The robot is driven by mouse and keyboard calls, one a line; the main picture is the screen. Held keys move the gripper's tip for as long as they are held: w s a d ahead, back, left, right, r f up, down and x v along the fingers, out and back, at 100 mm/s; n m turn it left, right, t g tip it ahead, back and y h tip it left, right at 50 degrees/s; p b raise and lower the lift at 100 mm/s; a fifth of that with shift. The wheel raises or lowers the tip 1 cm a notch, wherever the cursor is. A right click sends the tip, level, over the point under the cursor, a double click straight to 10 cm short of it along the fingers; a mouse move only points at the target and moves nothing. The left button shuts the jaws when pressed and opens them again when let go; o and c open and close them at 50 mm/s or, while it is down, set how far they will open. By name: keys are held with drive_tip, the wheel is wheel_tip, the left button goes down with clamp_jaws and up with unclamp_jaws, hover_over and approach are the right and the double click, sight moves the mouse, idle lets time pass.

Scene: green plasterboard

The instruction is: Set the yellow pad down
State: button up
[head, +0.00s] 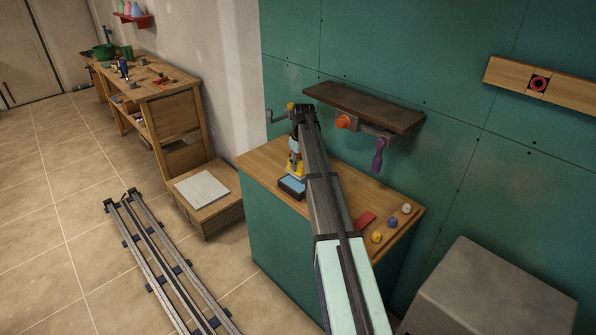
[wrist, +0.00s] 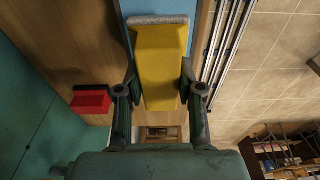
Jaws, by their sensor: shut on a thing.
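The yellow pad (wrist: 160,50) is between the two fingers of my gripper (wrist: 159,78) in the wrist view, with a grey layer along its far end. In the head view my gripper (head: 295,152) points down over the left part of the wooden counter, with the yellow pad (head: 295,170) low in it. Just below and in front of the pad is a dark tray with a light blue top (head: 292,187). I cannot tell whether the pad touches the tray. My arm hides part of the counter.
A red block (head: 364,222) and several small knobs (head: 392,222) lie on the counter's (head: 262,165) right part. A dark shelf (head: 365,108) with an orange part and a purple handle (head: 378,158) overhangs the back. A grey box (head: 490,290) stands at right.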

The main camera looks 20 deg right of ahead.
sight(298, 172)
drive_tip(key=shift+f+p, duration=0.45)
drive_tip(key=shift+f, duration=1.65)
drive_tip(key=shift+f, duration=0.15)
drive_tip(key=o, duration=1)
drive_tip(key=r+b, duration=0.1)
drive_tip(key=r, duration=0.3)
drive_tip(key=s+r, duration=0.1)
drive_tip(key=r, duration=0.3)
drive_tip(key=r+b, duration=0.1)
drive_tip(key=r, duration=0.3)
drive_tip(key=shift+s+d+r+b, duration=0.1)
drive_tip(key=shift+s+d+b, duration=0.15)
drive_tip(key=shift+b, duration=0.05)
